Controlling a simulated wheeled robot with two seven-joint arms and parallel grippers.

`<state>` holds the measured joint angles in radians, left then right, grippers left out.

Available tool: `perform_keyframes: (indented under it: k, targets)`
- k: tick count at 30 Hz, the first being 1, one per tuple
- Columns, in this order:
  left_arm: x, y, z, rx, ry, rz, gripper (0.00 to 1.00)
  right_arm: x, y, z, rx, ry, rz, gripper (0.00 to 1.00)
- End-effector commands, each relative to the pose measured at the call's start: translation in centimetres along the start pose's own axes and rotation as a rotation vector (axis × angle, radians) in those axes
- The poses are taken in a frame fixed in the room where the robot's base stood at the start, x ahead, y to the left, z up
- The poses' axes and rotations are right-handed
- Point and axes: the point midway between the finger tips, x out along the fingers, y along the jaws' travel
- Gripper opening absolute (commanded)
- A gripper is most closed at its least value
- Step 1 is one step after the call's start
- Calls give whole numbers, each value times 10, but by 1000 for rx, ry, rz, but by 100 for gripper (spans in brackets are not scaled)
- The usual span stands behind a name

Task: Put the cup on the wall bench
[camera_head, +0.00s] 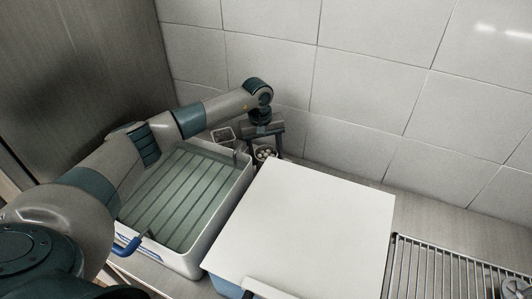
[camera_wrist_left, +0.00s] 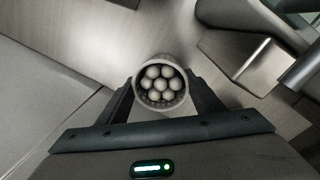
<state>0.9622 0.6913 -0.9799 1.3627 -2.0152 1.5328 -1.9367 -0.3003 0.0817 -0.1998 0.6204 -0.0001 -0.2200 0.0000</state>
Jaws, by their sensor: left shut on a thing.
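The cup (camera_head: 265,160) is a small round vessel holding several pale balls. It is behind the sink-like bin, near the tiled wall. In the left wrist view, the cup (camera_wrist_left: 160,107) stands between the fingers, its opening towards the camera. My left gripper (camera_head: 264,145) is shut on the cup, one finger on each side. Whether its base touches a surface is unclear. The grey wall bench (camera_head: 440,215) runs along the foot of the wall, partly covered by other items. My right gripper is out of view.
A white bin with a ribbed green interior (camera_head: 243,185) stands under my left arm. A large white board or lid (camera_head: 310,225) lies right of it, close to the cup. A small open container (camera_head: 222,134) is left of the gripper. A wire rack (camera_head: 440,265) is at lower right.

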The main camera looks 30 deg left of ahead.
Motion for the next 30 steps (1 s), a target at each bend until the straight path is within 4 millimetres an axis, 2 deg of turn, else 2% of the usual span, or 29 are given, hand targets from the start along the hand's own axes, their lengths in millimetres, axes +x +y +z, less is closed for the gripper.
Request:
perform_keyframes:
  k: [14,15,16,17,30]
  targets:
    - [8,-1,0,1,1,0,36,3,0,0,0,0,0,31]
    - [6,-1,0,1,0,0,70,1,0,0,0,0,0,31]
    - [6,-1,0,1,0,0,77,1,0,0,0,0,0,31]
    - [6,-1,0,1,0,0,79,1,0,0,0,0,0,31]
    - [3,0,0,1,0,0,79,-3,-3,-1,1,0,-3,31]
